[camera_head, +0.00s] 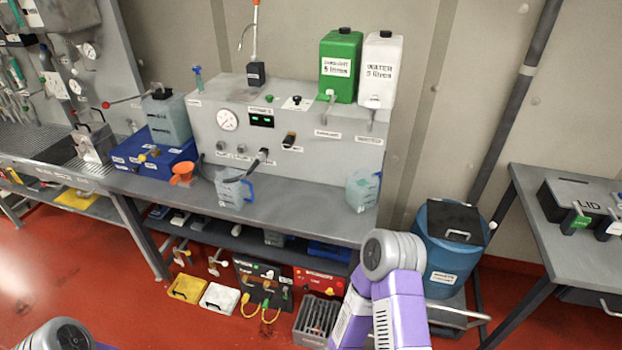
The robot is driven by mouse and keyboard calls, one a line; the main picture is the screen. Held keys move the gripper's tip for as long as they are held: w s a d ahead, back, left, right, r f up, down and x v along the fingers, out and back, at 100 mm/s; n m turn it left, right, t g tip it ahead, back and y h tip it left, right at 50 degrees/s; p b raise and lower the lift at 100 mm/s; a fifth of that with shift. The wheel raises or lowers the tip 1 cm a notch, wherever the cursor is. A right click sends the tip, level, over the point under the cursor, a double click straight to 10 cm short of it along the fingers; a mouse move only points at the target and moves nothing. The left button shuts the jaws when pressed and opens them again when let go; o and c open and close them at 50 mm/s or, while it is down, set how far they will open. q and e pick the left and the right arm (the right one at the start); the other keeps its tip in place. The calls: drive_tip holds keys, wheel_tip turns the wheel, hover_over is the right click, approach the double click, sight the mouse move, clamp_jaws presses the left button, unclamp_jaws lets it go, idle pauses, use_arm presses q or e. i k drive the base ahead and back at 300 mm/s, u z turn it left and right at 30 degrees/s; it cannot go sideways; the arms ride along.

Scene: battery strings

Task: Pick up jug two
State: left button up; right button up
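Two translucent pale-blue jugs stand upright on the grey bench. One jug (232,189) is left of centre, with its blue handle on the right and a dark hose nozzle close above it. The other jug (362,191) is at the bench's right end, below the white water container's tap. I cannot read a number on either, so I cannot tell which is jug two. My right arm's purple and grey links rise at the lower right, and a grey joint of my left arm shows at the bottom left. Neither gripper is in view.
A green container (340,66) and a white water container (380,71) stand on the panel housing. An orange funnel (182,172) and blue box (155,154) are left on the bench (300,217). The bench between the jugs is clear. A blue bin (446,250) stands right.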

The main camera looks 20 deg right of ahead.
sight(363, 185)
drive_tip(key=u, duration=0.2)
drive_tip(key=i, duration=0.85)
drive_tip(key=z, duration=0.8)
drive_tip(key=i, duration=0.65)
drive_tip(key=z, duration=0.65)
